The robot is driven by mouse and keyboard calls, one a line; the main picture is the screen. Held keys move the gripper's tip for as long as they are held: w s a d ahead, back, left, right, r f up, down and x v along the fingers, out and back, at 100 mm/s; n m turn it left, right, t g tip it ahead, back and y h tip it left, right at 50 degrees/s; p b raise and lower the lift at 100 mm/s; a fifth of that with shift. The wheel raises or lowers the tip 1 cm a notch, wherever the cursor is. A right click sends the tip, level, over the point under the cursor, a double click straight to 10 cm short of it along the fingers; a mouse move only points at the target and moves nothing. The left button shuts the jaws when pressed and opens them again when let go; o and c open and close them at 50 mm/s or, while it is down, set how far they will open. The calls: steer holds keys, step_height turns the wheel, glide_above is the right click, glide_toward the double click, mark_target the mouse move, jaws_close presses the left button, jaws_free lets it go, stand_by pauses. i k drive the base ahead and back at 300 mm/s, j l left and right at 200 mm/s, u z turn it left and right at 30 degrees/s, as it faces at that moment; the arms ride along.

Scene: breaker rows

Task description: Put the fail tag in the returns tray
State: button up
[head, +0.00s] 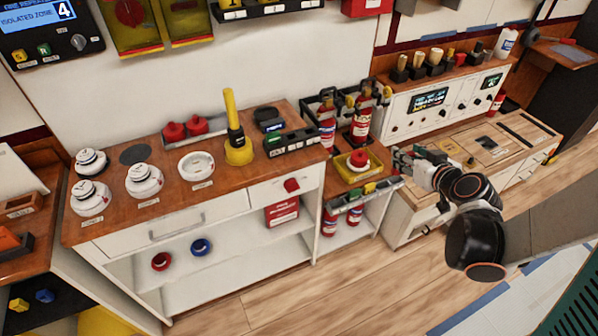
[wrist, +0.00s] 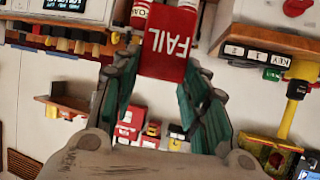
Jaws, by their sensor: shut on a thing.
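My gripper (wrist: 163,92) is shut on the fail tag (wrist: 166,48), a flat red piece with white "FAIL" lettering that appears upside down in the wrist view. The tag sits between the two teal fingers, at their far end. In the head view my gripper (head: 397,160) is at the right of the wooden cabinet, beside a yellow tray (head: 341,172) that holds a red and white item. The tag cannot be made out in the head view. No tray can be read as the returns tray in either view.
Red fire extinguishers (head: 361,122) stand in a dark rack behind the yellow tray. White detectors (head: 144,181) and a yellow-handled tool (head: 237,140) stand on the wooden cabinet top (head: 120,222). A white control panel (head: 440,102) is behind my arm. Open floor (head: 360,285) lies in front.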

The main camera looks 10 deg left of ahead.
mark_target(373, 168)
steer(key=i+l+u, duration=0.15)
steer(key=l+u, duration=0.2)
steer(key=u, duration=0.15)
steer(key=i+l+u, duration=0.15)
steer(key=l+u, duration=0.65)
steer(key=u, duration=0.2)
steer(key=l+u, duration=0.5)
steer(key=k+l+u, duration=0.1)
steer(key=l, duration=0.3)
steer(key=k+l+u, duration=0.1)
steer(key=l, duration=0.35)
steer(key=k+l+u, duration=0.1)
steer(key=l, duration=0.3)
steer(key=k+l+u, duration=0.1)
steer(key=k+l, duration=0.15)
steer(key=l, duration=0.15)
steer(key=k+l+u, duration=0.1)
steer(key=l, duration=0.25)
steer(key=k+l+u, duration=0.1)
steer(key=l, duration=0.3)
steer(key=k+l, duration=0.3)
steer(key=l, duration=0.15)
steer(key=k+l, duration=0.25)
steer(key=l, duration=0.2)
